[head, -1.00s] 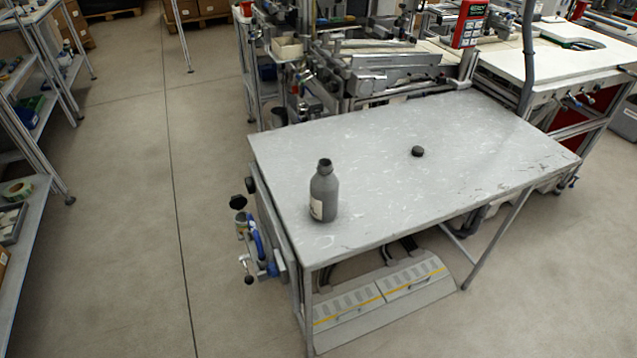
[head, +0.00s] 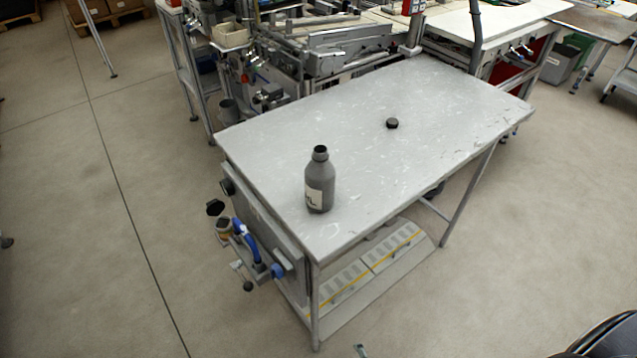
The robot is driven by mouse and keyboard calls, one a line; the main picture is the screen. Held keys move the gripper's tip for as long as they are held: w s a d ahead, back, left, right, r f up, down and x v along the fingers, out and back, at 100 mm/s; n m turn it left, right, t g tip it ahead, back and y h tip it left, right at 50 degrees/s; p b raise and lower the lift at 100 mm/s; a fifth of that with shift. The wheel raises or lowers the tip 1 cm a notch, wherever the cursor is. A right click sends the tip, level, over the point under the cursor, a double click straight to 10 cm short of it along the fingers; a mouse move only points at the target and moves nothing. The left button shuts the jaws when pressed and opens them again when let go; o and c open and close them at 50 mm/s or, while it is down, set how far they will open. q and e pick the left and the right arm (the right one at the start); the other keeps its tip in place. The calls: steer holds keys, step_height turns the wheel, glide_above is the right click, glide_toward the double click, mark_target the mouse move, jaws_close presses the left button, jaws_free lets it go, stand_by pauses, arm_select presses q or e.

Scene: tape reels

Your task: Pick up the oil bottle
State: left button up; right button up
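The oil bottle (head: 320,182) is grey with a pale label and a dark, open-looking neck. It stands upright near the front left part of the grey metal table (head: 400,165). A small black cap (head: 392,123) lies apart from it, farther back on the table. Neither of my grippers can be made out in the head view. Nothing touches the bottle except the table top under it.
A machine frame (head: 310,45) stands right behind the table. Valves and a blue handle (head: 245,240) stick out from the table's left side. A yellow-striped foot panel (head: 370,270) lies underneath. Open floor (head: 100,230) lies to the left and front.

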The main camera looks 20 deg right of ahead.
steer(key=w+a+r+n+t, duration=0.2)
steer(key=w+r+n+t, duration=0.1)
steer(key=w+r+n, duration=0.3)
steer(key=n+t+h+b, duration=0.2)
steer(key=n+t+h, duration=0.1)
steer(key=n+t, duration=0.7)
glide_toward(322, 192)
steer(key=shift+n+g, duration=0.4)
steer(key=shift+g, duration=0.1)
steer(key=x, duration=0.2)
steer(key=p+x, duration=0.1)
steer(key=x, duration=0.4)
steer(key=shift+w+d+r+p, duration=0.1)
steer(key=shift+r+p, duration=0.2)
steer(key=shift+r, duration=0.05)
steer(key=x, duration=0.5)
steer(key=shift+w+p, duration=0.2)
steer(key=shift+p, duration=0.2)
steer(key=shift+w, duration=0.4)
steer(key=shift+s, duration=0.1)
